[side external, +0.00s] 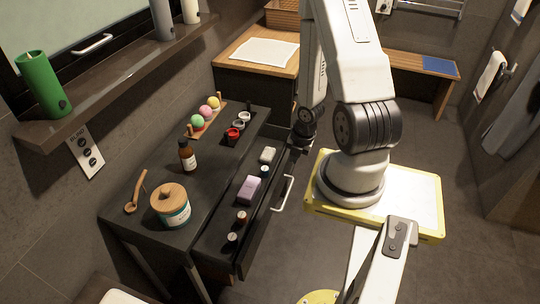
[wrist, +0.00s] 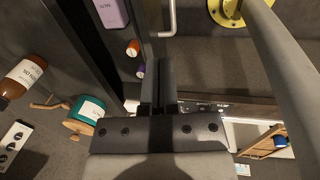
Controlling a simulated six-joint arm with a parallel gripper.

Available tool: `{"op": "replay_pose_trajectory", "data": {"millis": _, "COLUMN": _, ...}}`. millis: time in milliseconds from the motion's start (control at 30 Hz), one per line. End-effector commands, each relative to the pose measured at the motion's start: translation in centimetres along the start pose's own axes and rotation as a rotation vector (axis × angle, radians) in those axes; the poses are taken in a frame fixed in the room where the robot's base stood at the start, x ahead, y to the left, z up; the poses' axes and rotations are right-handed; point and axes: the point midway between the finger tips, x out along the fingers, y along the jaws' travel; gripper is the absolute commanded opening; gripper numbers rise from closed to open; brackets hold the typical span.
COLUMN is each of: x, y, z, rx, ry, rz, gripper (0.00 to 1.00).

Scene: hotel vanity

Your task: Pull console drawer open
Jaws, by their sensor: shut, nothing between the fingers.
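The dark console (side external: 150,185) stands at the left in the side external view. Its drawer (side external: 256,226) is out from the console body, with its contents showing from above. The pale bar handle (side external: 285,193) is on the drawer's front face; it also shows at the top of the wrist view (wrist: 173,18). My gripper (wrist: 167,70) is shut and empty, its fingers pointing toward the drawer front and handle. In the wrist view the fingertips appear apart from the handle. In the side external view my wrist is near the drawer's far end, and the fingertips cannot be made out.
The drawer holds a purple box (side external: 248,189), a white soap (side external: 267,155) and small bottles. An amber bottle (side external: 187,157), a wood-lidded jar (side external: 171,205) and coloured balls stand on the console top. A yellow-edged base (side external: 425,207) is right of the drawer, with open floor between.

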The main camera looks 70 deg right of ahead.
Motion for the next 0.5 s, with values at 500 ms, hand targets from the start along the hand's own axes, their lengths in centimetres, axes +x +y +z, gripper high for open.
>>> {"op": "replay_pose_trajectory", "data": {"millis": 500, "x": -0.2, "y": 1.3, "z": 3.0, "rx": 0.164, "ry": -0.045, "rz": -0.088, "gripper": 0.0}}
